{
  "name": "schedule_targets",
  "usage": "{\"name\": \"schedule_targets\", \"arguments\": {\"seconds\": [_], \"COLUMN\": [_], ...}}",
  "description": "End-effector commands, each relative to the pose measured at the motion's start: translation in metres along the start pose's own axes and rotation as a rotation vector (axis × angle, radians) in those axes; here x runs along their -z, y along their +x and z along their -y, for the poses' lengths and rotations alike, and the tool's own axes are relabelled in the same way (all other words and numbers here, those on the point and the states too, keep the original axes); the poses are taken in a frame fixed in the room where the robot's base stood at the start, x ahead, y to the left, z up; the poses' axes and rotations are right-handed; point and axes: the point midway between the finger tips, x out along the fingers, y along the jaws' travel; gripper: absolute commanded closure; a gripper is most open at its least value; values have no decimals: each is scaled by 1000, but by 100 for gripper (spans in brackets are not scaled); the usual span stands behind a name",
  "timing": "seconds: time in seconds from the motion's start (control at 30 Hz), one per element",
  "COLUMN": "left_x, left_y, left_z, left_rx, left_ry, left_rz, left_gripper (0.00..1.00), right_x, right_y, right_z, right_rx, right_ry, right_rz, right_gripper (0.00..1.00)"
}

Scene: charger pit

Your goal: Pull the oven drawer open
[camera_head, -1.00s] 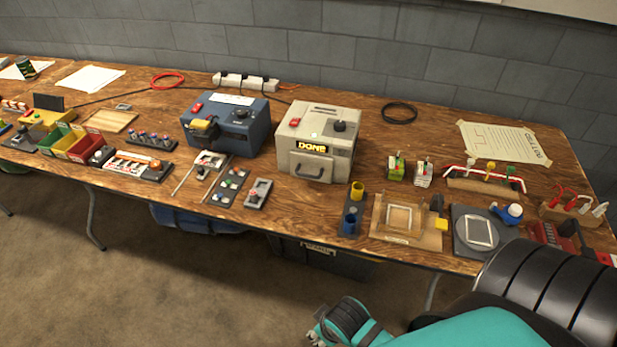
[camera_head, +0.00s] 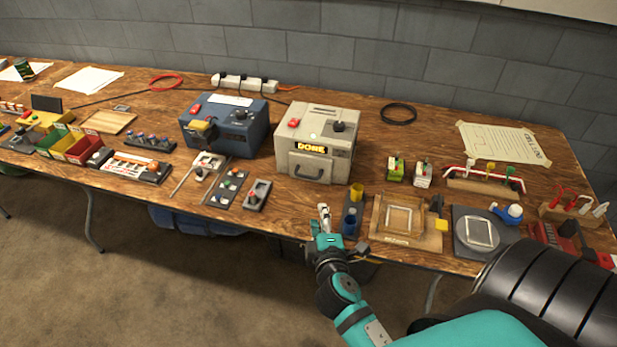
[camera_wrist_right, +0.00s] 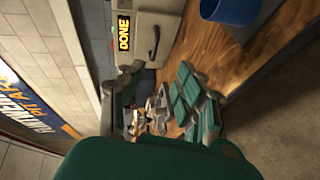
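The oven (camera_head: 318,140) is a beige box with a lit DONE display (camera_head: 311,149), standing near the middle of the table. Its drawer (camera_head: 318,165) is the lower front panel with a dark curved handle (camera_head: 305,174), and it looks shut. The handle also shows in the right wrist view (camera_wrist_right: 156,42). My right gripper (camera_head: 323,212) is at the table's front edge, in front of the oven and apart from the handle. Its fingers are spread with nothing between them in the right wrist view (camera_wrist_right: 162,100). My left gripper is not in view.
A stand with yellow and blue cups (camera_head: 352,218) is just right of my right gripper. A grey switch box (camera_head: 257,195) lies left of it. A blue machine (camera_head: 226,125) stands left of the oven. Bare table lies directly before the drawer.

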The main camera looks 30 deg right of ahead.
Motion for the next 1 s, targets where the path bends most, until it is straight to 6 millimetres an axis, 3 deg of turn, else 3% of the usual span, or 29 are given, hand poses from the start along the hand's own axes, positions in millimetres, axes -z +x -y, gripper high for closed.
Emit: {"name": "schedule_targets", "arguments": {"seconds": [0.27,0.8,1.0], "left_x": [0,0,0], "left_y": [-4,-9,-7], "left_z": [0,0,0], "left_rx": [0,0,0], "left_ry": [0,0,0], "left_rz": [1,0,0], "left_gripper": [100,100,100], "right_x": [10,14,14], "right_y": [25,140,167], "right_z": [-4,-6,-6], "right_rx": [-38,-35,-34], "right_ry": [-80,-76,-77], "right_rz": [-37,-34,-34], "right_gripper": [66,66,66]}}
